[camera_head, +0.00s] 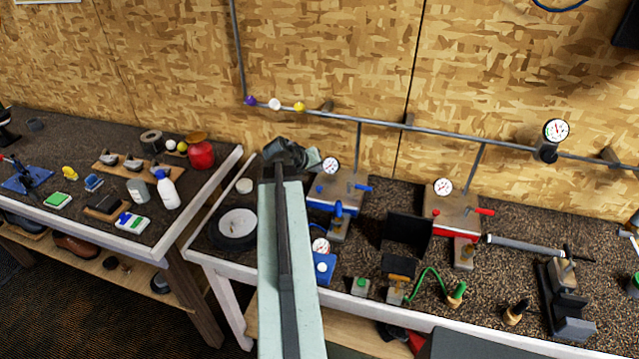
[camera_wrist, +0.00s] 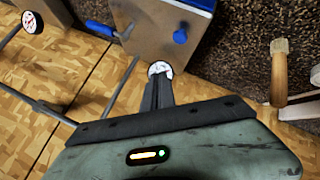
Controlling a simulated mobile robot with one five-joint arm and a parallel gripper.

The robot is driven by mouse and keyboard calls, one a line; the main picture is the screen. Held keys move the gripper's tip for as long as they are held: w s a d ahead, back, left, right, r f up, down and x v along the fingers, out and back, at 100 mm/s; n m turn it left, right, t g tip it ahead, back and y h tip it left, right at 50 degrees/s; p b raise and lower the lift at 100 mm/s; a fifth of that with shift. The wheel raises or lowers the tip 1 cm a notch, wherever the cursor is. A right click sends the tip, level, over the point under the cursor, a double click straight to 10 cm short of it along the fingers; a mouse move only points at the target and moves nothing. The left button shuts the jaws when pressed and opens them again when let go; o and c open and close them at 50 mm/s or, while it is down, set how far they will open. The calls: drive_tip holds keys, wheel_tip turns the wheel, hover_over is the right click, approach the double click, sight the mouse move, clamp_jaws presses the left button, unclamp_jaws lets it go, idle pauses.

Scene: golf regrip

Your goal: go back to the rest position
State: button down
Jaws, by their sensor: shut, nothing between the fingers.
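My arm (camera_head: 283,270) rises from the bottom middle in the head view, a long pale-green link with a dark strip. My gripper (camera_head: 291,155) is at its far end, over the back of the workbench near the board wall, partly hidden by the arm. In the wrist view my gripper (camera_wrist: 160,92) has its dark fingers together, with nothing held. A white round gauge face (camera_wrist: 160,68) shows just past the fingertips; I cannot tell how far off it is.
A blue-handled valve station (camera_head: 340,190) with a gauge stands right of my arm, and a red-handled station (camera_head: 455,212) farther right. A round black dish (camera_head: 234,228) lies to the left. A pipe (camera_head: 385,124) runs along the wall. A wooden-handled tool (camera_wrist: 279,75) shows in the wrist view.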

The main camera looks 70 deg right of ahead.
drive_tip(key=shift+f, duration=0.1)
drive_tip(key=w+a+n+t, duration=0.2)
drive_tip(key=w+a, duration=0.4)
drive_tip(key=w, duration=0.5)
drive_tip(key=w+a+n+t, duration=0.1)
drive_tip(key=w+a+n, duration=0.1)
drive_tip(key=w+a, duration=0.7)
drive_tip(key=w+a+f+n+t+y, duration=0.2)
drive_tip(key=w+a+f+n+t, duration=0.1)
drive_tip(key=w+a, duration=1.25)
drive_tip(key=w+a+f+n+y, duration=0.1)
drive_tip(key=a+n+y, duration=0.1)
drive_tip(key=a, duration=0.9)
drive_tip(key=w+a+f+n+y, duration=0.1)
drive_tip(key=w+a+f, duration=0.1)
drive_tip(key=a, duration=0.8)
drive_tip(key=s+a+f+n+g+y, duration=0.1)
drive_tip(key=s+a+y, duration=0.1)
drive_tip(key=a, duration=0.5)
drive_tip(key=s+a+f+n+g+y, duration=0.1)
drive_tip(key=s+a+g, duration=0.1)
drive_tip(key=s+a, duration=0.3)
drive_tip(key=shift+s+a+g+y+b, duration=0.3)
drive_tip(key=shift+a+y+b, duration=0.15)
drive_tip(key=shift+a, duration=0.65)
drive_tip(key=shift+f, duration=0.1)
